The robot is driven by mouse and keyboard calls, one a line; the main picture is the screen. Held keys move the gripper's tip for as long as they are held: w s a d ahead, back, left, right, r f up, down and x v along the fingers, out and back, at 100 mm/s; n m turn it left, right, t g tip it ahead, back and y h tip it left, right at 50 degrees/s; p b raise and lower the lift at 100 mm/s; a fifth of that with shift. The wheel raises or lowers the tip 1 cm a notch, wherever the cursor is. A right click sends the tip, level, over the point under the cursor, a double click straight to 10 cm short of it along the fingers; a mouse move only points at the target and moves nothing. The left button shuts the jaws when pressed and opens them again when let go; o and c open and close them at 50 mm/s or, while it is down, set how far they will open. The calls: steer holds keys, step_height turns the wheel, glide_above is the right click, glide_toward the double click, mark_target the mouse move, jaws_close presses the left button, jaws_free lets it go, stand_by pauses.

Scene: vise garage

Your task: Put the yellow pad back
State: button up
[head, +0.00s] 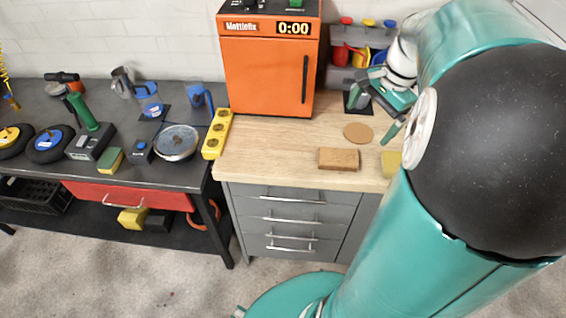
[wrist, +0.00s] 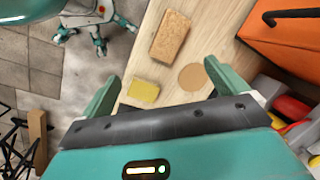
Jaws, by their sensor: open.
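The yellow pad (head: 391,160) lies on the wooden counter near its front edge, partly hidden behind my arm in the head view. In the wrist view the whole top of the yellow pad (wrist: 143,91) shows, flat on the wood and apart from the brown block. My gripper (head: 376,113) is open and empty above the counter, behind the pad in the head view. In the wrist view the pad appears beyond my gripper (wrist: 160,72), between the two spread fingers and nearer the left one.
A brown block (head: 339,159) and a round cork disc (head: 358,133) lie near the pad. An orange oven (head: 268,60) and a red-bin rack (head: 345,57) stand behind.

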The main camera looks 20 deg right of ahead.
steer(key=s+a+r+n+t, duration=0.1)
steer(key=s+a+n+t, duration=0.1)
steer(key=a+n, duration=0.6)
steer(key=s+a+r+n+t+h, duration=0.1)
steer(key=s+a+n, duration=0.3)
steer(key=a, duration=1.3)
steer(key=n+t, duration=0.1)
steer(key=n, duration=0.3)
steer(key=shift+r+h, duration=0.2)
steer(key=shift+h, duration=0.1)
steer(key=shift+a, duration=0.1)
